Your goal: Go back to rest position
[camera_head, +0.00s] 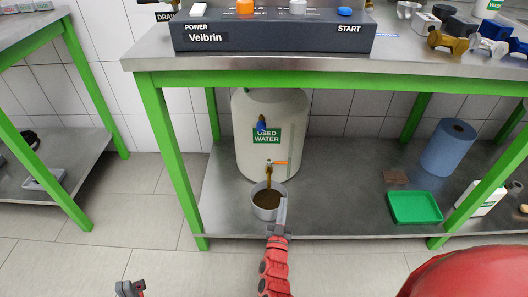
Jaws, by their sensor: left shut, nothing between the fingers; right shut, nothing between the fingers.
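My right gripper (281,213) reaches in from the bottom middle on a red arm. It is shut and empty, its tip overlapping the right edge of a small round metal pot (258,211) in this view. I cannot tell whether they touch. The pot holds brown liquid and stands on the lower shelf. A brown stream runs into it from the tap of the white "USED WATER" tank (248,110). The tap's orange lever (278,163) lies sideways. My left gripper (130,288) is at the bottom left edge, shut and empty, over the floor, mostly cut off.
The green-framed bench (450,75) carries the Velbrin control panel (270,37) above the shelf. A green tray (414,207), a blue paper roll (449,147) and a white bottle (482,200) stand right on the shelf. Floor is clear in front and left.

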